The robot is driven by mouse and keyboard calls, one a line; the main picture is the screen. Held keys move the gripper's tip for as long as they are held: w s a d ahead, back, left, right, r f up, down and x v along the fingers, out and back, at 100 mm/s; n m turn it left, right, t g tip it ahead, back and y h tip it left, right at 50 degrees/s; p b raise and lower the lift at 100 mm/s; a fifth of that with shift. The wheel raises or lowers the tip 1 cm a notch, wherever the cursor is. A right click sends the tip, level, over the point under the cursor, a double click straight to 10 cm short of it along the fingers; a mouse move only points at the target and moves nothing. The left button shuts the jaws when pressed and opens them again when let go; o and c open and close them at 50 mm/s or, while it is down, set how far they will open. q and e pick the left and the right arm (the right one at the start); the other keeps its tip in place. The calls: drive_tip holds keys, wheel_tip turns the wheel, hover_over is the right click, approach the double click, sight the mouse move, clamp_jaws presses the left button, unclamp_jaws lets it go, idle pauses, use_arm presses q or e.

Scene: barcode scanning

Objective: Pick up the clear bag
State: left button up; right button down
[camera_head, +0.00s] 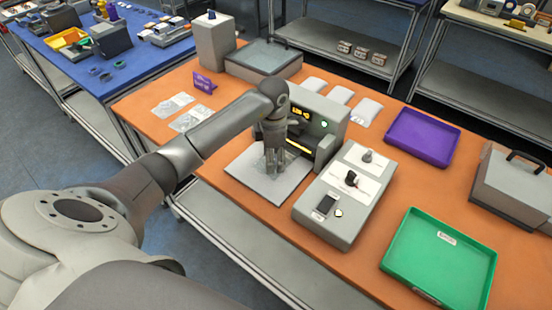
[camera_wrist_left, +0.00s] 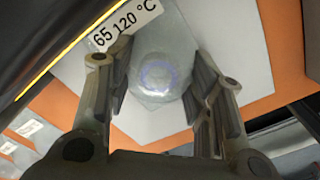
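My left gripper (camera_head: 272,168) points down over a pale square mat (camera_head: 250,188) in front of a grey sealing machine (camera_head: 326,118). In the left wrist view, a clear bag (camera_wrist_left: 158,72) with a round, faint bluish mark lies between the two spread fingers (camera_wrist_left: 160,85). The gripper is open; I cannot tell whether a finger touches the bag. In the head view the gripper largely hides this bag. Two other clear bags, one farther (camera_head: 172,105) and one nearer (camera_head: 191,118), lie flat on the orange table at the left. My right gripper is not in view.
Right of the mat stands a grey box with a scanner panel (camera_head: 325,215). A purple tray (camera_head: 450,140) and a green tray (camera_head: 478,262) lie further right. White packets (camera_head: 340,95) lie behind the sealer. Its yellow-lit edge is close to the gripper.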

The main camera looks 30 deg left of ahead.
use_arm(q)
drive_tip(key=c, duration=0.7)
drive_tip(key=shift+o, duration=0.2)
drive_tip(key=shift+r, duration=0.15)
